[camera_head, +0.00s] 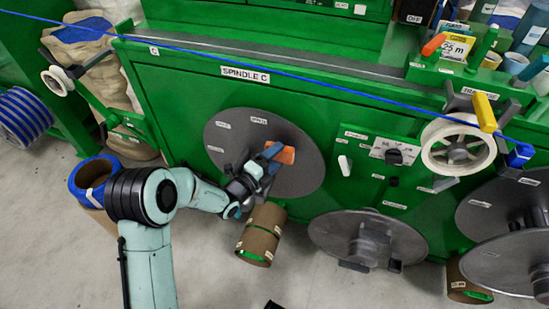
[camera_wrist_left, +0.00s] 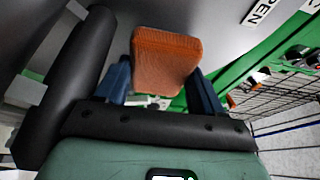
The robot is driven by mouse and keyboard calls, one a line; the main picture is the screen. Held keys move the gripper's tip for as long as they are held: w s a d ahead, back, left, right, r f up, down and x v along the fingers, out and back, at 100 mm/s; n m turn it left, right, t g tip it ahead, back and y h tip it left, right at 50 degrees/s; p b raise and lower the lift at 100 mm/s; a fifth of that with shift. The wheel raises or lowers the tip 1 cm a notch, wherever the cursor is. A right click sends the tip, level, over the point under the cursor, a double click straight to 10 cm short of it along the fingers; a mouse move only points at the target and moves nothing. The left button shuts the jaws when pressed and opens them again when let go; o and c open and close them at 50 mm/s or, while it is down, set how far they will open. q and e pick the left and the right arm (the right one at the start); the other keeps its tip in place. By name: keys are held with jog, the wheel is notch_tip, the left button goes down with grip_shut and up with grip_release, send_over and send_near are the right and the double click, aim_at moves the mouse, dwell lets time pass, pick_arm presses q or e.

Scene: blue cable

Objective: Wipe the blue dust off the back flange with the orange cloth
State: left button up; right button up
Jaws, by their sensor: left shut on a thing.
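The back flange (camera_head: 230,135) is the large dark grey disc under the SPINDLE C label on the green machine. My left gripper (camera_head: 272,153) is in front of the disc, right of its middle, shut on the orange cloth (camera_head: 286,155). In the left wrist view the orange cloth (camera_wrist_left: 166,60) is a thick block between the two blue fingers, with a grey surface (camera_wrist_left: 225,30) behind it. I cannot tell whether the cloth touches the disc. I cannot make out blue dust on the part that shows; my gripper and forearm hide some of it. My right gripper is not in view.
A blue cable (camera_head: 300,70) runs taut across the machine's top. A cardboard tube (camera_head: 262,236) sits below the disc. Another grey disc (camera_head: 335,232) is at lower right, and a white tape roll (camera_head: 440,147) is farther right. Open floor (camera_head: 215,275) lies in front.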

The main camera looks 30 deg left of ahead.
pick_arm(q)
jog(key=shift+f, duration=0.4)
